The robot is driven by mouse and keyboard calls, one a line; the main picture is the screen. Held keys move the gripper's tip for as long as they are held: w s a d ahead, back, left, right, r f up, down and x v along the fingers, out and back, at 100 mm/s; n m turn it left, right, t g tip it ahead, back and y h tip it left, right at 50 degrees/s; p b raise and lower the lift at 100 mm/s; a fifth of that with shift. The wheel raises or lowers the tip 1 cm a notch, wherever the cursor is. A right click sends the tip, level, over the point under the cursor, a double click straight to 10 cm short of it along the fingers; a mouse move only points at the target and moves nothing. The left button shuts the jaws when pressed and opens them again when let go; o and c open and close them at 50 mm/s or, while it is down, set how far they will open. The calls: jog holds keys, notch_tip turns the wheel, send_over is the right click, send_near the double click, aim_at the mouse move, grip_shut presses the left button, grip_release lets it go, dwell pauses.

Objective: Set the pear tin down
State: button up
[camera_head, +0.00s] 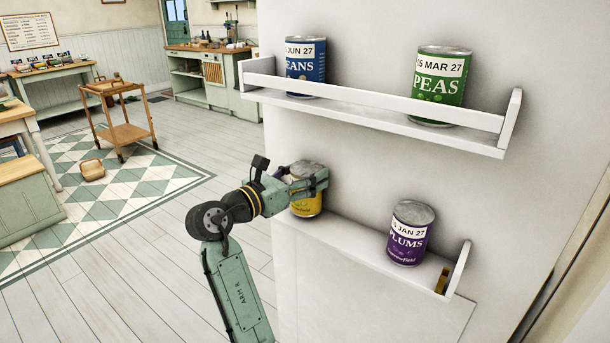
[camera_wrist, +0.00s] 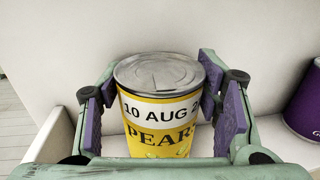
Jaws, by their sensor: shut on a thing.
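The pear tin is yellow with a white band reading "10 AUG 2" and "PEARS". It shows in the wrist view (camera_wrist: 160,115) upright between the purple pads of my gripper (camera_wrist: 160,110). In the head view the pear tin (camera_head: 306,205) is at the left part of the lower white shelf (camera_head: 350,238), partly hidden by my gripper (camera_head: 308,185). My gripper is shut on the tin's sides. Whether the tin's base touches the shelf is hard to tell.
A purple plums tin (camera_head: 409,235) stands to the right on the lower shelf, with free room between. The upper shelf (camera_head: 375,117), with a front rail, holds a blue beans tin (camera_head: 305,68) and a green peas tin (camera_head: 438,88) above my gripper.

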jog(key=shift+f, duration=0.4)
jog(key=shift+f, duration=0.1)
jog(key=o, duration=1.6)
jog(key=shift+f, duration=0.1)
jog(key=b+v, duration=0.3)
jog(key=v, duration=0.9)
jog(key=shift+r, duration=0.2)
